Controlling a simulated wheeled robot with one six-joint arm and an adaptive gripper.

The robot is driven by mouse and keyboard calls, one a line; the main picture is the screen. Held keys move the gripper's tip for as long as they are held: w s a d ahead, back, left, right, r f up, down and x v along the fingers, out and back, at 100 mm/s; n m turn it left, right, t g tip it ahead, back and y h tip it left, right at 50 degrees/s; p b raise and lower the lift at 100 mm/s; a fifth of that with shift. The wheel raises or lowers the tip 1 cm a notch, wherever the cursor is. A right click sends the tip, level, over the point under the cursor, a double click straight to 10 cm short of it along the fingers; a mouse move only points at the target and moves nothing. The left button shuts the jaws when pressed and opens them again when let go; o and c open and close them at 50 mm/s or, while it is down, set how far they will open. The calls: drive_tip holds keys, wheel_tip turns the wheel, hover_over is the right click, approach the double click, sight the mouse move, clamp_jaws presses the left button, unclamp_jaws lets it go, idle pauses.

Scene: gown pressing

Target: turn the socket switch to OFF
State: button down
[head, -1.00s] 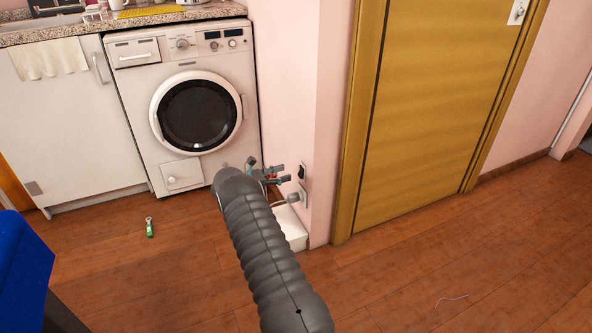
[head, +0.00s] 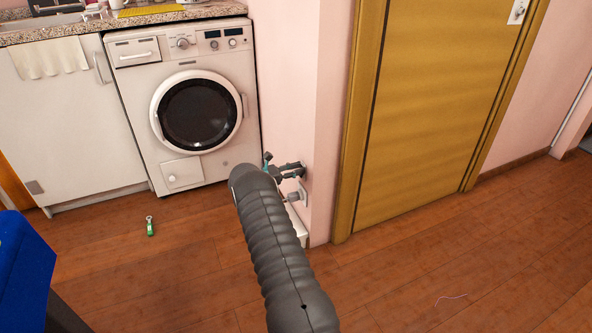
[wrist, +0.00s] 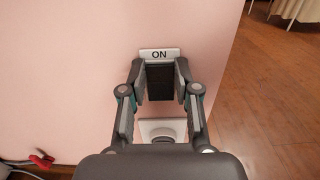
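The socket switch (wrist: 160,84) is a black rocker on the pink wall, with a white plate reading "ON" (wrist: 159,55) above it in the wrist view. My gripper (wrist: 160,76) is at the wall with its two fingers spread, one on each side of the switch. I cannot tell whether either finger touches it. Below the switch, the white socket with a round plug (wrist: 162,130) shows between my finger links. In the head view my gripper (head: 299,169) is at the wall corner and covers the switch; the plug (head: 294,197) shows just below it.
A washing machine (head: 198,112) stands left of the wall corner, and a yellow-brown door (head: 430,100) is to the right. A white box (head: 300,229) on the floor is partly behind my arm. A red connector (wrist: 42,160) shows lower left.

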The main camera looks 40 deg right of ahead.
drive_tip(key=h+b, duration=0.1)
drive_tip(key=b, duration=0.2)
drive_tip(key=g+h+b, duration=0.1)
drive_tip(key=h+b, duration=0.1)
drive_tip(key=b, duration=0.2)
drive_tip(key=f+h+b, duration=0.1)
drive_tip(key=b, duration=0.2)
drive_tip(key=shift+a+f+g+h+b, duration=0.1)
drive_tip(key=shift+a+g+h+b, duration=0.1)
drive_tip(key=shift+g+h+b, duration=0.15)
drive_tip(key=shift+w, duration=0.1)
drive_tip(key=c, duration=0.8)
unclamp_jaws()
drive_tip(key=shift+c, duration=0.2)
drive_tip(key=shift+a, duration=0.15)
drive_tip(key=v, duration=1.2)
